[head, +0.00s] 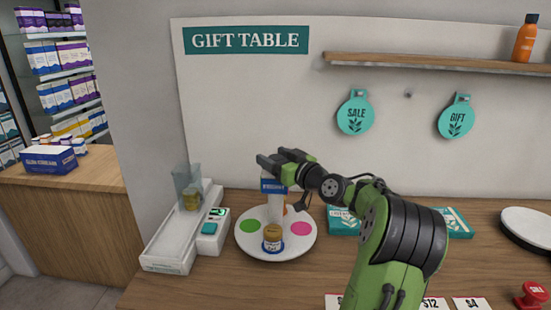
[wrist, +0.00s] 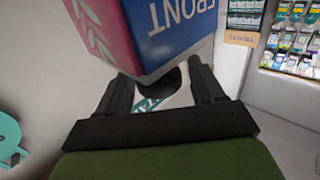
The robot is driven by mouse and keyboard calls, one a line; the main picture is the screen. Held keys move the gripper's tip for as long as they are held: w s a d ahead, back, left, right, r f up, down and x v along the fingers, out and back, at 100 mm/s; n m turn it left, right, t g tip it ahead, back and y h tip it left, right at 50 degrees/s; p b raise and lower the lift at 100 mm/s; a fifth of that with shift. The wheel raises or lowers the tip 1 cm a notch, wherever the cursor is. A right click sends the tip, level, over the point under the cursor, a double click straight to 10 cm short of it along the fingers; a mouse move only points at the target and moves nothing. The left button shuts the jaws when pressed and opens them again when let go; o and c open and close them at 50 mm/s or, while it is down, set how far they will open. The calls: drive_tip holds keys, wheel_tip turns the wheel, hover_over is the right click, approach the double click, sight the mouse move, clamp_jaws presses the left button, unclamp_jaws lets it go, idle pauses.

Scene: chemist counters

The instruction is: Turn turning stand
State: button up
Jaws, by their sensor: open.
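The turning stand (head: 262,250) is a white round plate on the counter with a green spot at left and a pink spot at right. A small jar (head: 273,238) with a tan lid stands at its front. A pale column rises from the plate's middle, topped by a blue block (head: 272,186). In the wrist view the block (wrist: 172,30) shows a blue face lettered FRONT and a pink face with a leaf. My gripper (head: 279,160) is open at the block's top. In the wrist view its fingers (wrist: 162,85) are apart near the block; contact is unclear.
A white device (head: 178,238) with a clear cup stands left of the stand. Teal boxes (head: 343,222) lie behind my arm. Price cards (head: 471,304), a red stamp (head: 531,296) and a round white tray (head: 530,228) are at right. A shelf (head: 430,64) crosses the wall above.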

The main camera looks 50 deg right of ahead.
clamp_jaws()
idle(0.3)
